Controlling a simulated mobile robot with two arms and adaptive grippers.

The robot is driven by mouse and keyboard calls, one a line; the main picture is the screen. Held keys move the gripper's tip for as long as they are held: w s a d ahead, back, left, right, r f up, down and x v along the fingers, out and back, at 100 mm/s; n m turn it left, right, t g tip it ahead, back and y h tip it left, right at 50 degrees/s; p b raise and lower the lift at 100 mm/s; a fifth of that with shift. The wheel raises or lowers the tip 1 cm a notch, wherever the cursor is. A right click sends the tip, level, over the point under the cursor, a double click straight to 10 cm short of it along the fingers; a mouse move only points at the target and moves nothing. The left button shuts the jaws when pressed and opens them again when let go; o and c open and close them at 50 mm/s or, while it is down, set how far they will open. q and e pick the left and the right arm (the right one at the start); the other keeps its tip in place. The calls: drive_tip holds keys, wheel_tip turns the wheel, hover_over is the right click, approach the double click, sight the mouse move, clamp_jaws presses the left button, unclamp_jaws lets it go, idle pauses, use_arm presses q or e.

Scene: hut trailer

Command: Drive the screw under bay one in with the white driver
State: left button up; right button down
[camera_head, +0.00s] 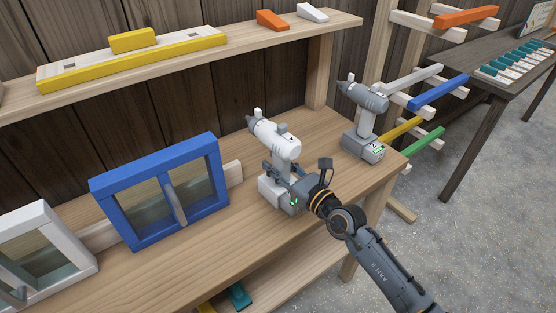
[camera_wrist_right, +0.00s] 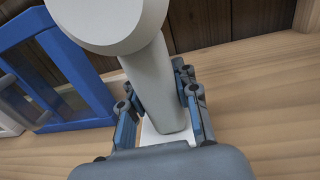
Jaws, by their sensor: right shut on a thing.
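The white driver (camera_head: 274,135) stands upright on the wooden bench, its nose pointing to the back left. My right gripper (camera_head: 283,177) is shut on its handle, low down near the battery base. In the right wrist view the white driver (camera_wrist_right: 150,85) fills the middle, with the gripper fingers (camera_wrist_right: 160,108) on both sides of the handle. The screw and any bay marking cannot be made out in these views. My left gripper is not in view.
A grey driver (camera_head: 365,115) stands right of the white one. A blue-framed window (camera_head: 120,185) and a white-framed one (camera_head: 40,222) stand at the left. A shelf (camera_head: 235,48) with a yellow-edged level and wedges runs above. Coloured bars (camera_head: 440,92) stick out at the right.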

drive_tip(key=shift+r, duration=0.3)
